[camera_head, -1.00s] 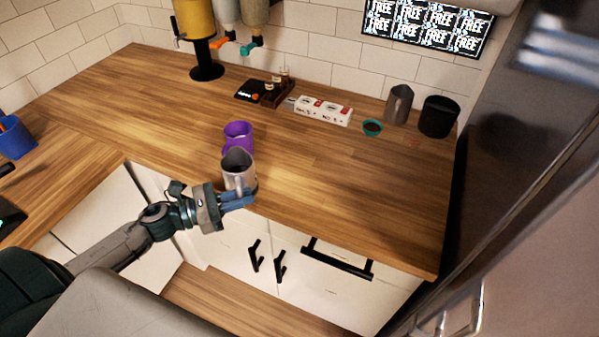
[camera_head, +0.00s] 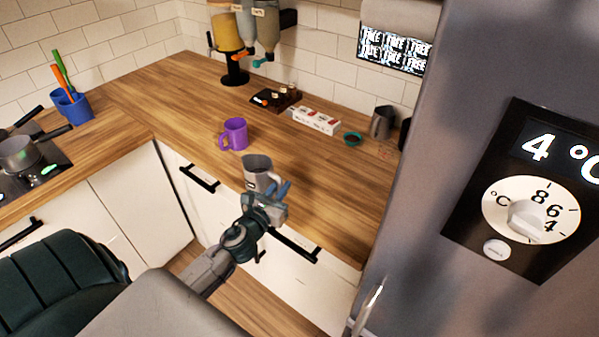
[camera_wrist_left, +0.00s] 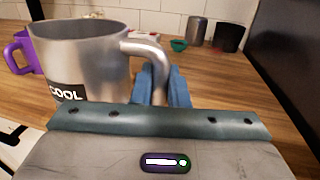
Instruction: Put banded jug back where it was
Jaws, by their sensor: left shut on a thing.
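A silver jug (camera_head: 255,172) with a dark band-like label reading "COOL" is at the counter's front edge in the head view. It is upright and also fills the left of the left wrist view (camera_wrist_left: 85,55). My left gripper (camera_head: 279,192) is shut on its handle, with the blue fingers (camera_wrist_left: 165,88) on both sides of the handle. I cannot tell whether the jug's base touches the counter. My right gripper is not in view.
A purple mug (camera_head: 234,134) stands behind and left of the jug. A grey jug (camera_head: 383,122), a teal bowl (camera_head: 352,138) and a white box (camera_head: 314,120) stand at the back. A fridge (camera_head: 450,90) bounds the right side. The wooden counter (camera_head: 320,180) right of the jug is clear.

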